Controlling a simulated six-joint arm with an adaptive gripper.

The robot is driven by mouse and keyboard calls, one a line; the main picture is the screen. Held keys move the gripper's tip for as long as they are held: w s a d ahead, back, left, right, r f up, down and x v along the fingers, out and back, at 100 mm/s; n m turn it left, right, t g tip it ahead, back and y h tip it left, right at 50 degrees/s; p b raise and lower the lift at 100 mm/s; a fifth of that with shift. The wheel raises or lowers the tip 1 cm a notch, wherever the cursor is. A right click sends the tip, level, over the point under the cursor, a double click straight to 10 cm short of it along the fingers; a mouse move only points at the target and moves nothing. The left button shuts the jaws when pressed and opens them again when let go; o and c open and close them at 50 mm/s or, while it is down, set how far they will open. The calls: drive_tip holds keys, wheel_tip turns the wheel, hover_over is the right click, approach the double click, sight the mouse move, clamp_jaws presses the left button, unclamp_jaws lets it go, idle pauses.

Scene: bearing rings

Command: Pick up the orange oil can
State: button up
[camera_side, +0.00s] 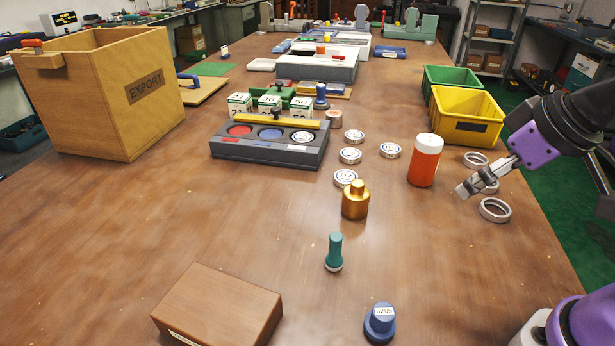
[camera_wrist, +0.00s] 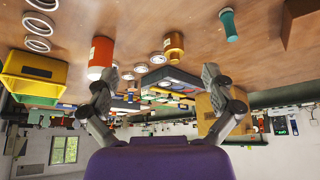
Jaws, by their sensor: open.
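The orange oil can (camera_side: 424,165), a cylinder with a white top, stands upright on the wooden table (camera_side: 300,225). My gripper (camera_side: 462,191) is in the air to the right of the can in the side view, apart from it. In the wrist view the picture is upside down, and the orange oil can (camera_wrist: 101,55) shows near the left finger. There my gripper (camera_wrist: 160,75) has its two fingers spread wide with nothing held between them.
Several bearing rings (camera_side: 495,210) lie beneath and near my gripper. A brass bottle (camera_side: 355,202) and white-topped rings (camera_side: 390,150) stand left of the can. Yellow (camera_side: 465,116) and green (camera_side: 447,79) bins are behind.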

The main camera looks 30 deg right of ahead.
drive_tip(key=m+g, duration=0.1)
approach(431, 139)
drive_tip(key=x, duration=0.5)
drive_tip(key=shift+w, duration=0.2)
drive_tip(key=shift+s+x, duration=0.2)
drive_tip(key=shift+x, duration=2.6)
drive_tip(key=c, duration=1.4)
